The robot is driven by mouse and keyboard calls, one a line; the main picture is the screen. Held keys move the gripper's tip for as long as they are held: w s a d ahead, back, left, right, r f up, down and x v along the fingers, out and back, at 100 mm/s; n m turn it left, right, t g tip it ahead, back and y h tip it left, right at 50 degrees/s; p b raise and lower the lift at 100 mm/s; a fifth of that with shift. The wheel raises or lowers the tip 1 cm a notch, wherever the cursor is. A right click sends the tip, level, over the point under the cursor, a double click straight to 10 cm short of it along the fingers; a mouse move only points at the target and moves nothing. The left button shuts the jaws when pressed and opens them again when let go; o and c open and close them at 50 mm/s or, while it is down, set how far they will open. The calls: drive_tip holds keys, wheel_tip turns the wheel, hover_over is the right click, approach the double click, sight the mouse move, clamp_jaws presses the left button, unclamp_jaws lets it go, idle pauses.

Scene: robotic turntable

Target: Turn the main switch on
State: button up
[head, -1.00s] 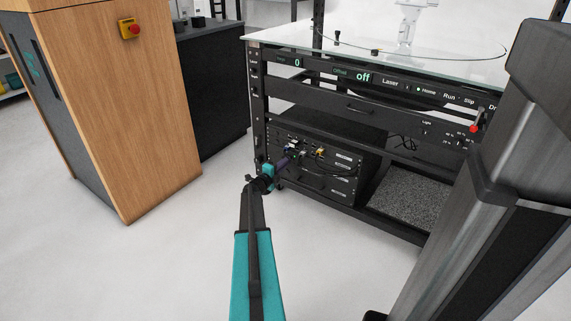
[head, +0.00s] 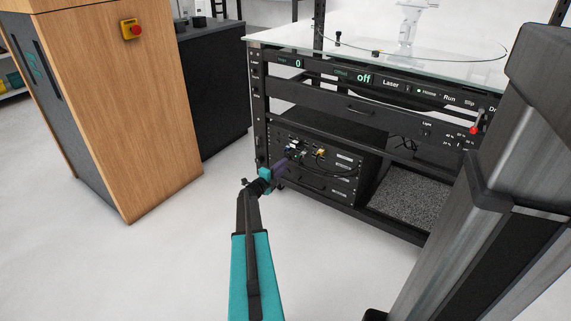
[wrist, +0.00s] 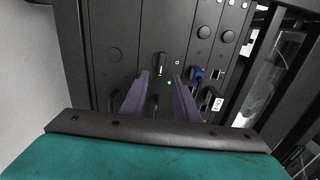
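A black rotary knob with a light mark (wrist: 161,64) sits on the dark control panel (wrist: 125,20) in the wrist view; it looks like the main switch, though no label is legible. A small green light (wrist: 169,83) glows just below it. My gripper (wrist: 160,79) has two purple fingers, apart and empty, pointing at the panel on either side of the knob's line. The fingertips appear just short of the knob; contact cannot be told. In the head view my gripper (head: 284,162) is at the rack's lower front panel (head: 335,183), where the knob is too small to make out.
A blue plug (wrist: 197,74) and cables are right of the knob. The turntable rack has a glass top (head: 400,45), a display reading "off" (head: 364,78) and a red-tipped lever (head: 475,127). A wooden cabinet (head: 120,110) stands left. The floor between is clear.

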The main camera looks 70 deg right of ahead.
drive_tip(key=p+v, duration=0.2)
drive_tip(key=v, duration=0.8)
drive_tip(key=shift+a+p, duration=0.35)
drive_tip(key=shift+p, duration=0.05)
